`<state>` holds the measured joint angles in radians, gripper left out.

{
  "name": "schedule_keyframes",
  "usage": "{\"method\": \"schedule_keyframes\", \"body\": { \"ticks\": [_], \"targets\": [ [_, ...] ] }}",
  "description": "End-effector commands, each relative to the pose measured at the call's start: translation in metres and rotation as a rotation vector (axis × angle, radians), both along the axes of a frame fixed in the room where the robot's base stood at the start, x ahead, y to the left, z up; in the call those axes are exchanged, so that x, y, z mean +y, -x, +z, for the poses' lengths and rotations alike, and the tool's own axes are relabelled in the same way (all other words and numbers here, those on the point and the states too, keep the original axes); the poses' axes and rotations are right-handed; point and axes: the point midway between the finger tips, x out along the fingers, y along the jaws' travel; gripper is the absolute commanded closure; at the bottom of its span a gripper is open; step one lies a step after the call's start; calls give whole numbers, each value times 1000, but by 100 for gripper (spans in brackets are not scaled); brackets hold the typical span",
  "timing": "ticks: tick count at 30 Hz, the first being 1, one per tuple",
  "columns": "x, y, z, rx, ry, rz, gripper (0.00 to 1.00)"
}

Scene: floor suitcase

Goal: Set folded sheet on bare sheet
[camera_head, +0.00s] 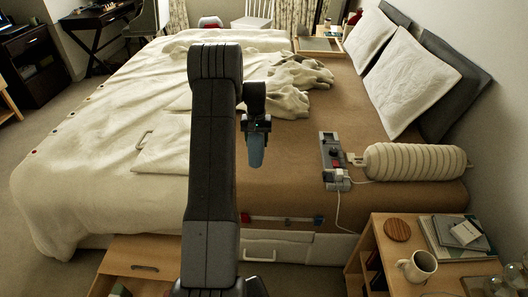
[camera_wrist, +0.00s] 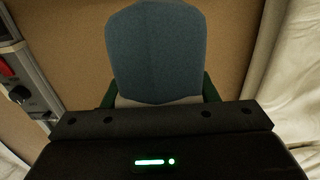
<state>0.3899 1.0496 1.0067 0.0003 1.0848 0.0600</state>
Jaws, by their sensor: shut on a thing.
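My gripper (camera_head: 257,122) is shut on a blue, round-cornered thing (camera_head: 256,150), which seems to be the folded sheet. In the wrist view the same blue piece (camera_wrist: 153,52) fills the middle, with a pale layer under its near edge and dark green fingers at its sides. It hangs over the bare brown sheet (camera_head: 290,150), which also lies behind it in the wrist view (camera_wrist: 62,50). A gap seems to show between them, but its height is hard to tell.
A cream duvet (camera_head: 90,150) covers the left of the bed, with a rumpled heap (camera_head: 300,85) behind my gripper. A grey power strip (camera_head: 330,155) and a ribbed bolster (camera_head: 415,162) lie right. Pillows (camera_head: 412,85) line the headboard. A nightstand (camera_head: 385,228) stands front right.

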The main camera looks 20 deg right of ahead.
Motion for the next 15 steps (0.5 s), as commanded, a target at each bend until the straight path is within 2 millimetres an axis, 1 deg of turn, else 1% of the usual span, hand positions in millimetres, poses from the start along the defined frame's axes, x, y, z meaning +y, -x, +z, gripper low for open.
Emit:
{"method": "schedule_keyframes", "body": {
  "ticks": [1, 4, 6, 11, 15],
  "targets": [
    [0, 1, -11, 4, -2, 0, 81],
    [0, 1, -28, 3, -1, 0, 81],
    [0, 0, -36, 1, 0, 0, 81],
    [0, 0, -47, 0, 0, 0, 81],
    [0, 0, -67, 2, -1, 0, 81]
  ]
}}
